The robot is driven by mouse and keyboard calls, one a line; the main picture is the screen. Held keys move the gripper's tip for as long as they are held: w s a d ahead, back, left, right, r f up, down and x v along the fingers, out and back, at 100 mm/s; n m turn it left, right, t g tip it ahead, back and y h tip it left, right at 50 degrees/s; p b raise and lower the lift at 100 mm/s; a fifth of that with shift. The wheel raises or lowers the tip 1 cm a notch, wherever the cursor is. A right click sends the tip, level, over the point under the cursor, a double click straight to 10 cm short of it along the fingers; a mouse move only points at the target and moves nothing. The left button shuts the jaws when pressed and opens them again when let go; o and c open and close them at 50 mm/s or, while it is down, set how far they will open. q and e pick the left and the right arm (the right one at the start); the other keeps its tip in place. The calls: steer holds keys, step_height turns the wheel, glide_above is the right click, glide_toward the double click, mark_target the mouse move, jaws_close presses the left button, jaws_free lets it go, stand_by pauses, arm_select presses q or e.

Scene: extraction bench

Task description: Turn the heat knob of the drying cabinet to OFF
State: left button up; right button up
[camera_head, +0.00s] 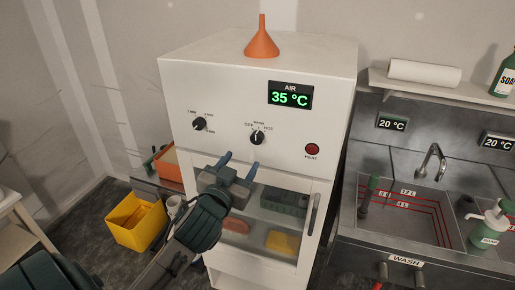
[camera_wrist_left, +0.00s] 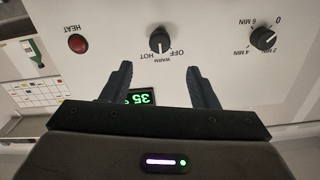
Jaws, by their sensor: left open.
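The heat knob (camera_head: 257,137) is a black dial on the upper front panel of the white drying cabinet (camera_head: 180,95). Its labels read OFF at left, WARM on top and HOT at right. Its white mark appears to point up towards WARM. The knob also shows upside down in the left wrist view (camera_wrist_left: 159,41), with the mark towards WARM. My left gripper (camera_head: 238,165) is open and empty, below and a little left of the knob, not touching it. In the left wrist view the knob lies beyond the gap between the fingers (camera_wrist_left: 160,70). My right gripper is not in view.
A timer knob (camera_head: 199,124) sits left of the heat knob, and a red HEAT lamp (camera_head: 312,149) sits right. A display (camera_head: 290,95) reads 35 °C. An orange funnel (camera_head: 262,40) stands on top. The glass door's handle (camera_head: 313,215) is below right. A sink (camera_head: 410,215) is at right.

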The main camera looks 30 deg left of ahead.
mark_target(255, 140)
arm_select(q)
steer(key=x, duration=0.9)
steer(key=shift+b, duration=0.35)
steer(key=shift+w, duration=0.4)
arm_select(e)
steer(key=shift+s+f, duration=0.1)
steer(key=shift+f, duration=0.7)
arm_select(q)
steer(key=c, duration=1)
